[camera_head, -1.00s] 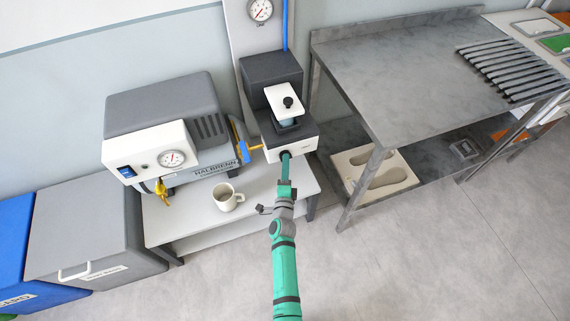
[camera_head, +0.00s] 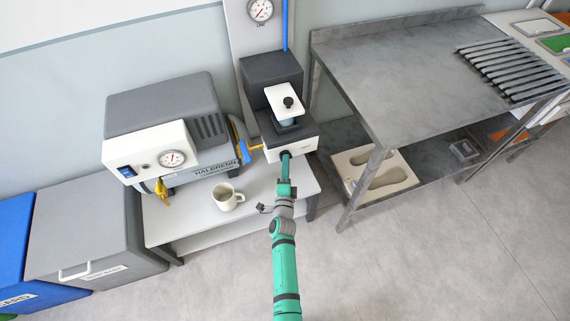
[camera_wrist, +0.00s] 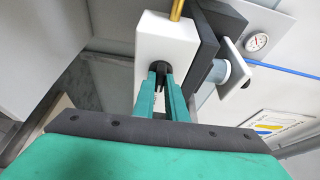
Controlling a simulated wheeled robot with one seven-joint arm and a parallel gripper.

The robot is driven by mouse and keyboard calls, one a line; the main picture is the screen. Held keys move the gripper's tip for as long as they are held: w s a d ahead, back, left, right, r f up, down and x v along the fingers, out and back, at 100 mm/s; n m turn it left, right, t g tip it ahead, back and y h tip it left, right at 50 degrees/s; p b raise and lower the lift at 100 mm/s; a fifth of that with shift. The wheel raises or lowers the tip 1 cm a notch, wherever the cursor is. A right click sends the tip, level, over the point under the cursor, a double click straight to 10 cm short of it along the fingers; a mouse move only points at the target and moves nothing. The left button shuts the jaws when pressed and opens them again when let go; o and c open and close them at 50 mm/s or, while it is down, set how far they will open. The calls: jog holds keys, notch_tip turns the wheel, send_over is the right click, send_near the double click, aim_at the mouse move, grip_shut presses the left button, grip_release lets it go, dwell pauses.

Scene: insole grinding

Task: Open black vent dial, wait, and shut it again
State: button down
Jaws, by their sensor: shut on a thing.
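The black vent dial (camera_wrist: 161,69) sits on the white front face of the press-like machine (camera_head: 291,147). In the wrist view that white housing (camera_wrist: 166,37) shows behind the dial. My gripper (camera_wrist: 161,82) is shut on the dial, one green finger on each side of it. In the head view my gripper (camera_head: 285,160) reaches the machine's front, and the fingers mostly hide the dial. I cannot tell the dial's turn angle.
A white mug (camera_head: 227,197) stands on the light bench (camera_head: 180,222), left of my arm. A grey compressor with a gauge (camera_head: 170,130) and yellow valve (camera_head: 160,189) is at left. A metal table (camera_head: 400,70) stands right, with a mould tray (camera_head: 385,178) below.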

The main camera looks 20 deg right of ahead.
jog(key=shift+a+f, duration=0.1)
jog(key=n+t+y, duration=0.2)
jog(key=n, duration=0.5)
jog(key=d+n+t+y, duration=0.1)
jog(key=n+y, duration=0.1)
jog(key=n, duration=0.5)
jog(key=f+n+t+y, duration=0.1)
jog(key=n+t+y, duration=0.1)
jog(key=n, duration=0.5)
jog(key=shift+d+n+t+y, duration=0.2)
jog(key=shift+n+t+y, duration=0.1)
jog(key=shift+n+y, duration=0.15)
jog(key=shift+r+y, duration=0.1)
jog(key=shift+y, duration=0.15)
jog(key=c, duration=1.8)
grip_release()
jog(key=shift+w+a, duration=0.1)
jog(key=v, duration=1.1)
